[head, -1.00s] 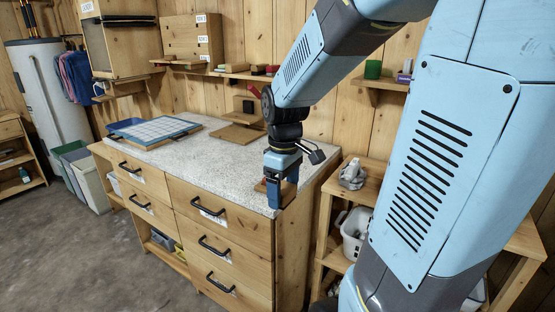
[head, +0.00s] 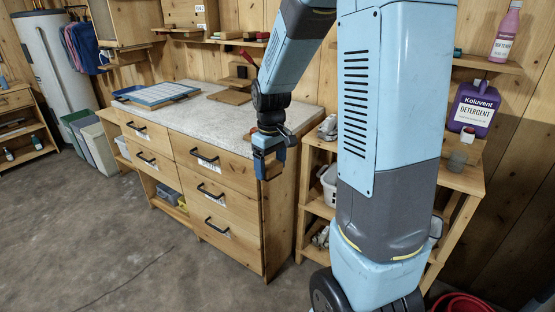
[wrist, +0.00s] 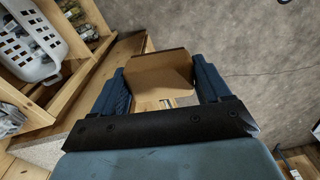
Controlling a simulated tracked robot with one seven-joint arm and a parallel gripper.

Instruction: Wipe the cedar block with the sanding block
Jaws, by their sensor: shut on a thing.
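My gripper (head: 268,172) is in front of the worktop's near right corner, pointing down. It is shut on a tan-brown block, which I take for the sanding block (wrist: 160,73); it shows between the two blue fingers in the wrist view, with a darker edge along its top. In the head view only a small part of it shows below the fingers. A small reddish-brown piece (head: 251,132) lies on the worktop just behind my gripper, partly hidden by the wrist; it may be the cedar block, but I cannot tell.
The speckled worktop (head: 215,118) holds a blue-framed grid tray (head: 157,94) and a wooden board (head: 229,97). A lower shelf unit stands to the right, with a white basket (wrist: 30,45) in it. Purple detergent (head: 473,108) stands at right. Open floor lies in front of the drawers.

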